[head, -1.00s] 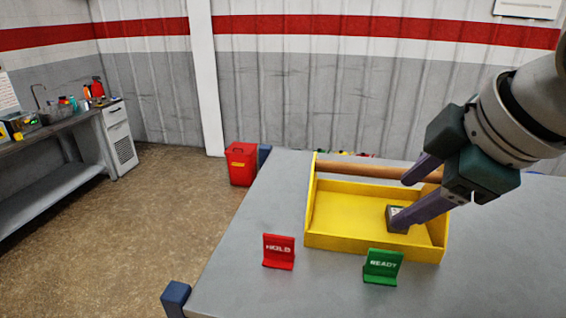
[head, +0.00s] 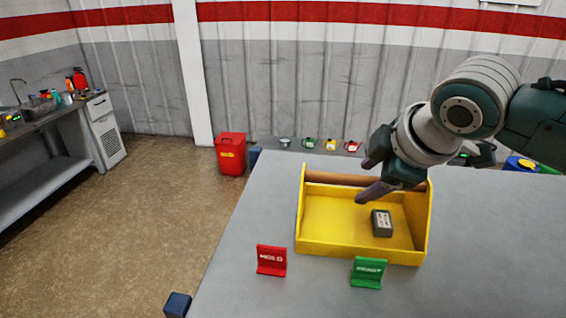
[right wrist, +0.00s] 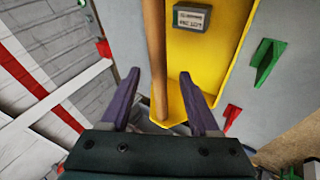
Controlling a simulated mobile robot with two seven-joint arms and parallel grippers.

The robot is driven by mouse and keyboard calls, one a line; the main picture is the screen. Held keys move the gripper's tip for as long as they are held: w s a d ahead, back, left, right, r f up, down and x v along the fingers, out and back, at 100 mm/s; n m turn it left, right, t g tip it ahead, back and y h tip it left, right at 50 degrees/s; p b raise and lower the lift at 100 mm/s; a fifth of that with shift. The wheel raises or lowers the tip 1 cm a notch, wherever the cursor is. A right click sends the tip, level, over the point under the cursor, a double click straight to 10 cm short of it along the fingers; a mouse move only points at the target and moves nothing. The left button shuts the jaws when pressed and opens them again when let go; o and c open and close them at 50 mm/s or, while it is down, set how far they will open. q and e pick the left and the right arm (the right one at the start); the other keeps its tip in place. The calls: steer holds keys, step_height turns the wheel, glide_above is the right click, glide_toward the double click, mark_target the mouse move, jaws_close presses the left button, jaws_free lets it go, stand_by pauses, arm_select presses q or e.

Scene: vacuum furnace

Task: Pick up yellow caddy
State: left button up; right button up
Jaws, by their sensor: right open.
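The yellow caddy (head: 340,244) stands upright on the grey table, with a brown round handle (head: 330,177) along its far side. A small dark grey block with a pale label (head: 382,222) lies inside it, toward the right. My right gripper (head: 367,180) is open and empty at the handle, pointing left in the head view. In the right wrist view, the handle (right wrist: 156,50) runs between the two purple fingers (right wrist: 160,74), with gaps on both sides. The caddy (right wrist: 215,65) and block (right wrist: 191,18) also show there. My left gripper is out of view.
A red HOLD sign (head: 271,260) and a green READY sign (head: 367,272) stand in front of the caddy. Several small coloured items line the table's far edge. A red bin (head: 230,155) is on the floor. The table right of the caddy is clear.

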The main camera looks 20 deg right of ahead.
steer(key=shift+x, duration=1)
jaws_close()
stand_by(0.7)
steer(key=shift+r, duration=0.1)
